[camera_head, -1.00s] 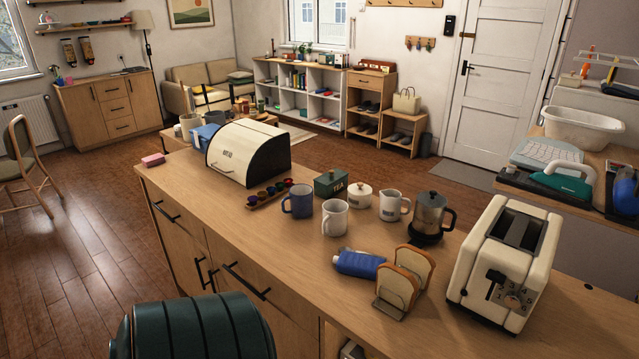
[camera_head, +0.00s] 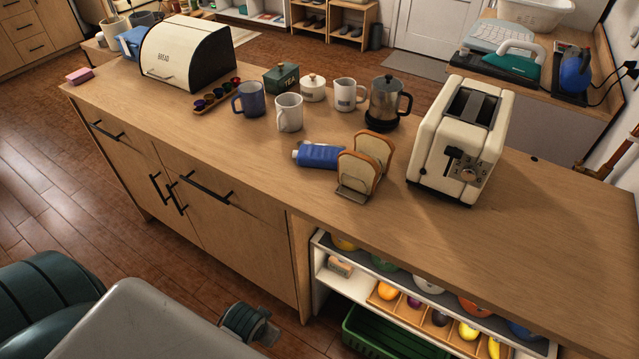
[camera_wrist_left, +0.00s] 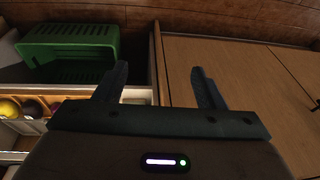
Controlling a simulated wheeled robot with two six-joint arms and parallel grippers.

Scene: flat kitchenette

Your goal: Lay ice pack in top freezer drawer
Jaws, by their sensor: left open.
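No freezer or freezer drawer shows in these views. A blue item with a pale left end (camera_head: 318,154) lies on the counter beside the toast rack; I cannot tell whether it is the ice pack. My left gripper (camera_wrist_left: 158,88) is open, with nothing between its fingers in the left wrist view. It is low in front of the counter, near the green crate and a wooden cabinet front. In the head view my left arm comes in at the bottom left, well below the blue item. My right gripper is not in view.
The counter (camera_head: 560,225) holds a cream toaster (camera_head: 462,140), a toast rack with bread (camera_head: 365,165), mugs, a coffee pot (camera_head: 386,103) and a bread bin (camera_head: 187,52). Its right end is bare. Below are a shelf of produce and a green crate (camera_head: 385,335), also in the left wrist view (camera_wrist_left: 68,48).

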